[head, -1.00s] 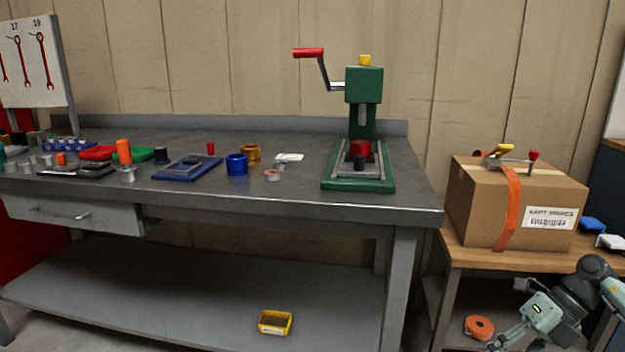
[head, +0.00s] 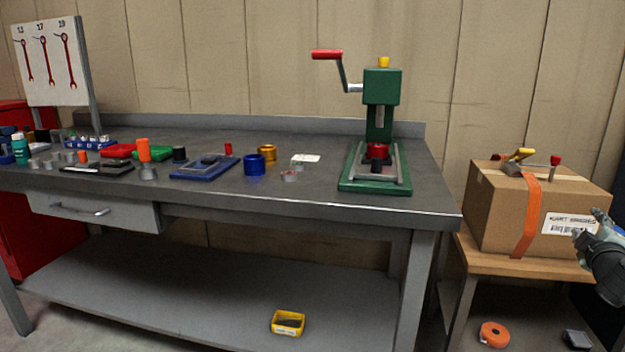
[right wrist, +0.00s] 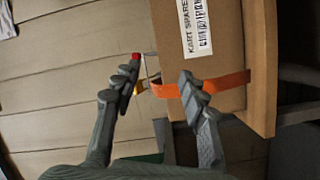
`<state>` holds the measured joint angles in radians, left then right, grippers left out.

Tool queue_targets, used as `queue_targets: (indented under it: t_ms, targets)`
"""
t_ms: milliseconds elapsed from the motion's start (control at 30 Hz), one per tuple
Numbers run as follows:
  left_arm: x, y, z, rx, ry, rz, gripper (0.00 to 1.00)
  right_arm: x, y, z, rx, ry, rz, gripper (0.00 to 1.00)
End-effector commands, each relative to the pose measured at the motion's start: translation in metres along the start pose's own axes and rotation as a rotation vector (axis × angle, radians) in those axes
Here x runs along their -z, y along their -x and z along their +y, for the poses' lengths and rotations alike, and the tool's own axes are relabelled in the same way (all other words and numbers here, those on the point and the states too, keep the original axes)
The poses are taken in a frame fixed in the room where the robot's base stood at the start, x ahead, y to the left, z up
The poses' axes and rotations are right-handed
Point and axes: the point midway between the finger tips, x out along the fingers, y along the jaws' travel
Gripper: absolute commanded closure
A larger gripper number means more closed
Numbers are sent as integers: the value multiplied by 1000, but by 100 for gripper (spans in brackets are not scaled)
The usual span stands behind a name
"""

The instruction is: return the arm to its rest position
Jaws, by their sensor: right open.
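My right gripper (right wrist: 158,88) is open and empty in the right wrist view, its two fingers spread apart. The cardboard box (right wrist: 222,55) with its orange strap (right wrist: 215,84) shows beyond the fingers. In the head view only part of my right arm shows, at the right edge in front of the box (head: 490,212). The fingertips there are partly cut off or hard to make out. My left gripper is not in view.
The grey workbench (head: 300,205) carries a green press (head: 382,100), a blue ring (head: 254,165) and several small parts. The box stands on a wooden table (head: 470,250). A yellow bin (head: 288,322) sits on the lower shelf. An orange roll (head: 494,334) lies low at the right.

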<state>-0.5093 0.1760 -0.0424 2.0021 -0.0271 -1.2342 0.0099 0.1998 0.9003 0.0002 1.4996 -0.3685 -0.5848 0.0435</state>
Motion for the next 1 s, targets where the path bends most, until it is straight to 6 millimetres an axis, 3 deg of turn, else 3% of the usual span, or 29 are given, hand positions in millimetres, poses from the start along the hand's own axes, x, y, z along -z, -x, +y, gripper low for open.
queue_targets:
  t_ms: [100,200,367,400,567,733,867,1000]
  targets:
    - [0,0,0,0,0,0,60,-54,7,-20,73,-84,-239,57]
    - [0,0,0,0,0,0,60,-92,22,-39,144,-133,-414,57]
    - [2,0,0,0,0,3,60,-137,58,-72,269,-185,-667,57]
    - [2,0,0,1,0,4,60,-132,66,-94,298,-182,-650,57]
    - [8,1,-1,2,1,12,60,-121,96,-156,388,-178,-630,57]
    - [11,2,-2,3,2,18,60,-109,148,-232,511,-185,-614,57]
    - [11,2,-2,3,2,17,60,-98,210,-300,635,-207,-607,57]
    - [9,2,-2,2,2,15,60,-83,295,-365,780,-252,-611,57]
